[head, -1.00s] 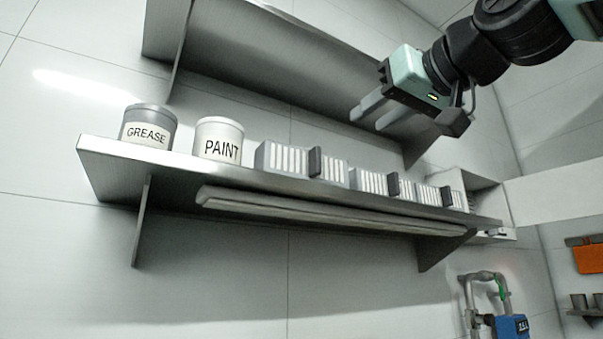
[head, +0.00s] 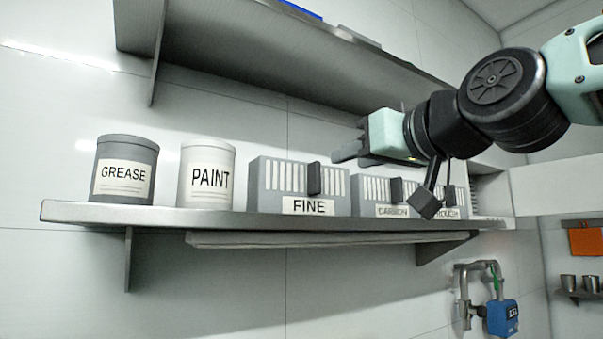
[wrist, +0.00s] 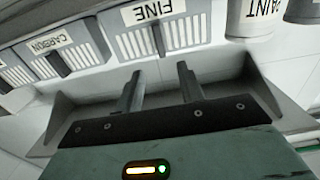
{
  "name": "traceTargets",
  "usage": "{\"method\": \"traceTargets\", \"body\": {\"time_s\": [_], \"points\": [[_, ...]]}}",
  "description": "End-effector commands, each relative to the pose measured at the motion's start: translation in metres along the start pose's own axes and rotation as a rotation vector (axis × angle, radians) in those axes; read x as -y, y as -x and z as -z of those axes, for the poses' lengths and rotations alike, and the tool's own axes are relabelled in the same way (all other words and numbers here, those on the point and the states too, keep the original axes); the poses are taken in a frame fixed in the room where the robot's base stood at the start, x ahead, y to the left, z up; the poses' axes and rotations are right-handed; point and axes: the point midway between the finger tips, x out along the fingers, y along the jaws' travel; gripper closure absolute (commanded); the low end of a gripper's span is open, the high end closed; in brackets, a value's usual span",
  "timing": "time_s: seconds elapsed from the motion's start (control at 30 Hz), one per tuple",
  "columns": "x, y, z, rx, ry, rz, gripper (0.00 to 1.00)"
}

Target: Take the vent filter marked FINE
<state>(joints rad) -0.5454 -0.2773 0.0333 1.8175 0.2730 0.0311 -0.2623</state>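The vent filter marked FINE (head: 297,186) is a grey box with white slats and a dark upright handle. It stands on the shelf to the right of the PAINT can. In the wrist view the FINE filter (wrist: 190,35) is upside down, ahead of the fingers. My gripper (wrist: 160,82) is open, with a gap between its two fingers and nothing in it. In the head view my gripper (head: 348,152) is above and to the right of the FINE filter, with its fingers pointing left; it is apart from the filter.
The CARBON filter (head: 376,189) and a partly hidden ROUGH filter (head: 461,196) stand to the right. The PAINT can (head: 206,175) and GREASE can (head: 125,170) stand to the left.

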Motion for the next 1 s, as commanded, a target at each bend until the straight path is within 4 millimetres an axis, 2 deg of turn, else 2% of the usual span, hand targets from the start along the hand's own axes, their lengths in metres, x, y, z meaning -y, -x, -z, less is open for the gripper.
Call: {"method": "traceTargets", "body": {"time_s": [0.03,0.1,0.2,0.3,0.57,0.9,1.0], "points": [[0.002,-0.001,0.006,0.003,0.001,0.004,0.62],[0.002,-0.004,0.005,0.003,0.001,0.004,0.62],[0.003,-0.027,0.002,0.005,0.001,0.004,0.62],[0.002,-0.041,0.001,0.002,0.001,0.003,0.62],[0.002,-0.056,0.0,0.001,0.002,0.003,0.62],[0.002,-0.096,-0.002,0.002,0.002,0.002,0.62],[0.002,-0.102,-0.003,0.001,0.002,0.002,0.62]]}}
